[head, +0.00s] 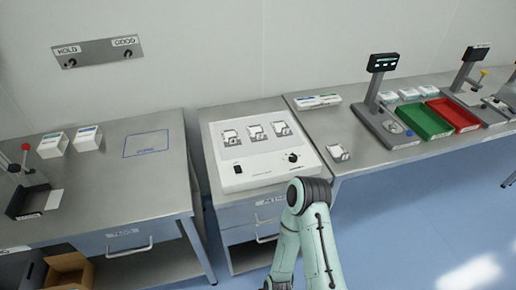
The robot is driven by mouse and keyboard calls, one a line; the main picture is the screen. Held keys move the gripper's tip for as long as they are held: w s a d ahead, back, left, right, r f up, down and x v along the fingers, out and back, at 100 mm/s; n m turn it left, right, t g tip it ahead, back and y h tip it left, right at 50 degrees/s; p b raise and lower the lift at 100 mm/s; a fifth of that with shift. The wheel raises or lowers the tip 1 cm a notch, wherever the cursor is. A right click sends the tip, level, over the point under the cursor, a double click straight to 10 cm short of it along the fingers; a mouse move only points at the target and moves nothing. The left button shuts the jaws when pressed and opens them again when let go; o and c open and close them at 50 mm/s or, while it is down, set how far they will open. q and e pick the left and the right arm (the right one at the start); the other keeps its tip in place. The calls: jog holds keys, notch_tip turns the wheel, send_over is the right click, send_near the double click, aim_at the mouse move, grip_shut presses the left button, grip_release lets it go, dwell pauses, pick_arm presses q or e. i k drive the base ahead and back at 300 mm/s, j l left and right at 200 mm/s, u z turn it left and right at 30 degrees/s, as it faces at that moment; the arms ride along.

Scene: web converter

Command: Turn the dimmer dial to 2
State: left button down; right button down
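The dimmer dial (293,157) is a small black knob at the front right of a white light box (262,180) on the middle cabinet. Its pointer setting and scale are too small to read. A bent pale green arm link of mine rises from the bottom edge just in front of the box's right corner. It appears apart from the dial, though depth is hard to judge. Neither gripper's fingers show in the head view.
Several small pouches (256,132) lie on the light box, with a black switch (238,168) at its front left. A scale (385,125), green tray (424,120) and red tray (453,114) stand on the right bench. The left bench (120,195) is mostly clear.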

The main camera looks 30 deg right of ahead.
aim_at(292, 158)
jog(key=z, duration=1.4)
jog(key=i+l, duration=0.15)
jog(key=l, duration=0.2)
jog(key=i+l, duration=0.15)
jog(key=l, duration=0.25)
jog(key=i+l, duration=0.15)
jog(key=l, duration=0.2)
